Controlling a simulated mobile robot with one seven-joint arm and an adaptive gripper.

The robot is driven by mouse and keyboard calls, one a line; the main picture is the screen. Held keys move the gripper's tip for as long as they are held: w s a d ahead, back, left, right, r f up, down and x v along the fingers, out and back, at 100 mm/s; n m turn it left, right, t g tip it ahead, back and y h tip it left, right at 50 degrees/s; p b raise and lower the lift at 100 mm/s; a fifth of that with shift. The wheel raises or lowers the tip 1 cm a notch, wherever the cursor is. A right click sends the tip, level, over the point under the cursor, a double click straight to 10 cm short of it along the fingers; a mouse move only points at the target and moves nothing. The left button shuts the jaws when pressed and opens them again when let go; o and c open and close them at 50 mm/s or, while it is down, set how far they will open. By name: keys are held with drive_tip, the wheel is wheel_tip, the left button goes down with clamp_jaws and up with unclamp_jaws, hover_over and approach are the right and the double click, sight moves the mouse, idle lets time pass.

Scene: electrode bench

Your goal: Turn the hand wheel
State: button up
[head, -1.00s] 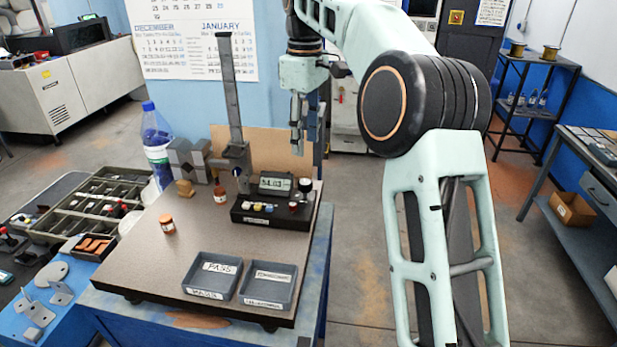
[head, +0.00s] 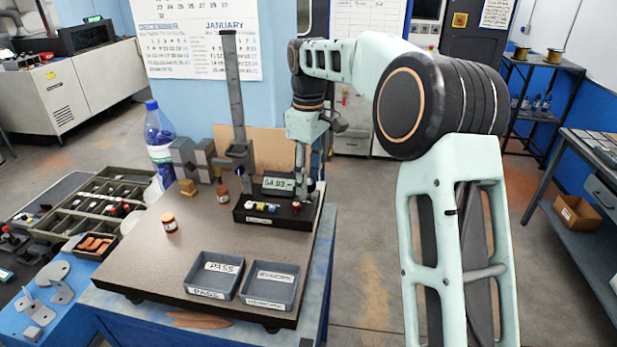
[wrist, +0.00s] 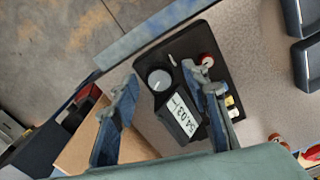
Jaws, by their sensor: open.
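A black instrument box (head: 275,213) stands near the right edge of the stone plate, with a tilted digital display (head: 278,184). In the wrist view a round dark knob with a pale grey top (wrist: 158,79) rises from one end of the box (wrist: 218,60); it is the wheel-like part I see. My gripper (head: 299,198) points down over that end of the box. In the wrist view my gripper (wrist: 162,78) is open, with one finger on each side of the knob. I cannot tell whether either finger touches it. In the head view the gripper largely hides the knob.
An upright column stand (head: 233,100) rises behind the box. The display (wrist: 183,116) lies close to the fingers. The plate's middle (head: 195,245) is clear.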

clamp_jaws()
drive_tip(key=shift+r+m, duration=0.1)
drive_tip(key=shift+m, duration=0.2)
